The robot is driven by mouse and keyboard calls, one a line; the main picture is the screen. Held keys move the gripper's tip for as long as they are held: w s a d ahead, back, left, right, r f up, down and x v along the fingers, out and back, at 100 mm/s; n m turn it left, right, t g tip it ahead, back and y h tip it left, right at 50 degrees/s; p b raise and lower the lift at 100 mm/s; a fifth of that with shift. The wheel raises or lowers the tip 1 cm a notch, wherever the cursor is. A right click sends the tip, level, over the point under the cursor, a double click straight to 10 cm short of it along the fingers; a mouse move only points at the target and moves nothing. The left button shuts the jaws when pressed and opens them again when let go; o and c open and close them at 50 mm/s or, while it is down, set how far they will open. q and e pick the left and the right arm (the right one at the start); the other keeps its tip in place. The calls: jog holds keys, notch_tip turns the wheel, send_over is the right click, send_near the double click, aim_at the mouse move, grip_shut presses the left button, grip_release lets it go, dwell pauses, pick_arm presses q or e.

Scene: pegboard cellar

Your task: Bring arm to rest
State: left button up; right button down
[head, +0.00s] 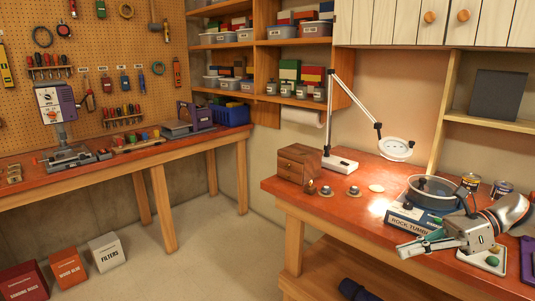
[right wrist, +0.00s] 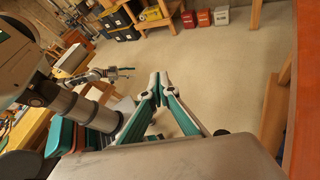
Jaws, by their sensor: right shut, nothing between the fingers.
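My right gripper (head: 412,246) reaches in from the right edge of the head view, over the front right part of the red-topped workbench (head: 345,222), in front of the rock tumbler (head: 432,192). Its teal fingers point left. In the right wrist view the tips of this gripper (right wrist: 158,86) are together, with nothing between them, and floor shows beyond. My left gripper is outside the head view. In the right wrist view, what looks like my left gripper (right wrist: 118,73) is small at the left, too small to tell if it is open.
The rock tumbler sits on a labelled box beside the gripper. A white tray (head: 492,262) with a green stone lies below the wrist. A wooden drawer box (head: 298,165) and a white lamp (head: 340,165) stand farther left. The floor (head: 205,245) between the benches is clear.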

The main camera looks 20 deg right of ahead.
jog(key=w+a+f+m+t+h, duration=0.15)
jog(key=a+f+m+t, duration=0.75)
jog(key=a+f+m, duration=1.1)
jog(key=s+a+f+m+g+h, duration=0.1)
jog(key=s+f+m+h, duration=0.3)
jog(key=m, duration=0.7)
jog(key=s+a+f+m+g+h, duration=0.1)
jog(key=s+a+f+m+h, duration=0.3)
jog(key=s+f+m, duration=0.5)
notch_tip(320, 180, down, 4)
jog(key=m, duration=0.3)
jog(key=shift+s+a+h, duration=0.2)
jog(key=shift+a+h, duration=0.05)
jog(key=shift+h, duration=0.1)
